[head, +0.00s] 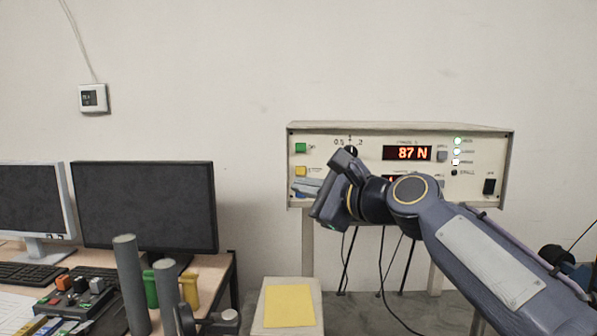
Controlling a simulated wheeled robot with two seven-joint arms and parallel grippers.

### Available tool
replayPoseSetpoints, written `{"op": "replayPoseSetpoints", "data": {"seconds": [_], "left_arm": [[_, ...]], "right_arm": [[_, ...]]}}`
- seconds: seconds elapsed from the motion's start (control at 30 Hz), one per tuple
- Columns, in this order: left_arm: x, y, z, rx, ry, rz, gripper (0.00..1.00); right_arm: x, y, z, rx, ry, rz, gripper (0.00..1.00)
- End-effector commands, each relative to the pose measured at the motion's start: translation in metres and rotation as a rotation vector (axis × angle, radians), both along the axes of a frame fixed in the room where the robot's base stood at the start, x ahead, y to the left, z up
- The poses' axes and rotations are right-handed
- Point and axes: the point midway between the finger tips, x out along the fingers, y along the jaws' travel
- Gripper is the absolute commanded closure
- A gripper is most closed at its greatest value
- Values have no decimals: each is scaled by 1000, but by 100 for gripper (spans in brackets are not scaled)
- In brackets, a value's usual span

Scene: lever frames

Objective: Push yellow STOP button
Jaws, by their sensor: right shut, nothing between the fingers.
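Any lettering on the yellow button is too small to read. My right gripper (306,187) is shut and empty. Its fingertips appear just below the yellow button in the picture, in front of the panel. I cannot tell whether they touch the panel.
The box has a red display (407,153) reading 87 N, a dial (351,151) and lit indicators. A pedestal with a yellow top (289,305) stands below. A desk with monitors (146,207), grey cylinders (130,285) and a small control unit (77,303) is at left.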

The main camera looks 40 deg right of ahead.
Motion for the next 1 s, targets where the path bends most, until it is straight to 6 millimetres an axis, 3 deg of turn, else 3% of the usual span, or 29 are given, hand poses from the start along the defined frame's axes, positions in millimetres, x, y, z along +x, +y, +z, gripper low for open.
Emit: {"op": "replayPoseSetpoints", "data": {"seconds": [0.27, 0.7, 1.0], "left_arm": [[0, 0, -4, 0, 0, 0, 100], [0, 0, -14, 0, 0, 0, 100], [0, 0, -14, 0, 0, 0, 100]], "right_arm": [[9, -7, -2, -1, 1, 1, 100], [54, -45, -1, -1, 4, 1, 100], [67, -56, -1, -2, 2, 2, 100]]}}
